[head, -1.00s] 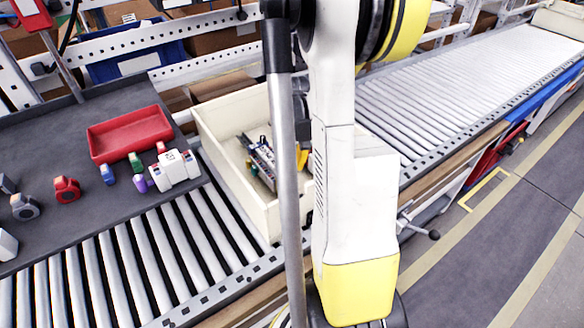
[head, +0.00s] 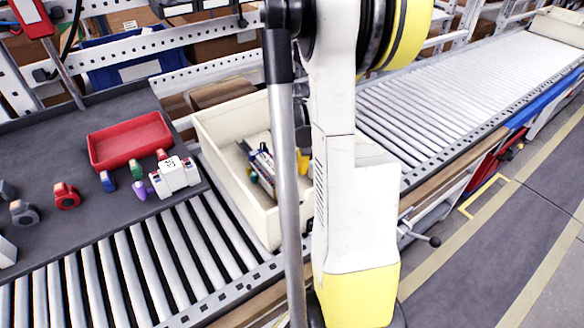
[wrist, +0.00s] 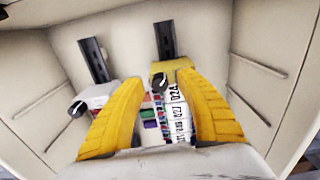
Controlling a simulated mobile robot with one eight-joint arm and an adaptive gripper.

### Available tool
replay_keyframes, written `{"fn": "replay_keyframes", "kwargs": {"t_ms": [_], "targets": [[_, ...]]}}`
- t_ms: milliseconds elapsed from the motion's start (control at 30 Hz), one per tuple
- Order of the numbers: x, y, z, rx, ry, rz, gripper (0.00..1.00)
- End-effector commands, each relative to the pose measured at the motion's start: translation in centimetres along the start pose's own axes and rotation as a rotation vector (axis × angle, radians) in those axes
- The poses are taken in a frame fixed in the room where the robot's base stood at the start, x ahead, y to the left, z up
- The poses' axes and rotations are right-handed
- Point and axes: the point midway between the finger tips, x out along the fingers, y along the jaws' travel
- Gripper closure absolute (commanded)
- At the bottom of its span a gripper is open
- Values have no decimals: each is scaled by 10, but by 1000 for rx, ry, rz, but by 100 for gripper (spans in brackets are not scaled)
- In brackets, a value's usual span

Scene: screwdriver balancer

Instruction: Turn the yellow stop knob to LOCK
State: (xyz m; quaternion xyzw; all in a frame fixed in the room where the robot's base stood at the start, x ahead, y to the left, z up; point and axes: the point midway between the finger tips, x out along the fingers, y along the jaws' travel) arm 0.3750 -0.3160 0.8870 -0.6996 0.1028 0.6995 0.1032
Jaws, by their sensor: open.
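In the wrist view, a yellow piece (wrist: 168,68) with an upright dark strip stands inside the cream box. A small dark round end shows just below it, between my fingers. This looks like the stop knob, but no LOCK mark is legible. In the head view, a yellow bit (head: 303,161) shows in the box, partly hidden by my arm. My gripper (wrist: 158,84) is open and reaches into the box, its yellow fingers on either side of the space before the yellow piece. I cannot tell if they touch it.
The cream box (head: 222,147) has high walls around my gripper. A white piece (wrist: 98,95) with a dark strip stands left of the yellow one. Printed labels (wrist: 176,125) lie between my fingers. A red tray (head: 130,141) and several small parts lie on the dark table.

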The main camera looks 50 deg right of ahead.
Motion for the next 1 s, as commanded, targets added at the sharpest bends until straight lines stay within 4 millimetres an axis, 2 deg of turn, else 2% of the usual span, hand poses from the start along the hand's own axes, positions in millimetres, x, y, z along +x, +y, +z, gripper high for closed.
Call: {"fn": "replay_keyframes", "kwargs": {"t_ms": [167,400,533,700,1000], "targets": [[-27,0,1,0,0,0,59],[-82,0,0,0,0,0,59],[-103,0,0,0,0,0,59],[-116,0,0,0,0,0,59],[-117,0,0,0,0,0,59]]}}
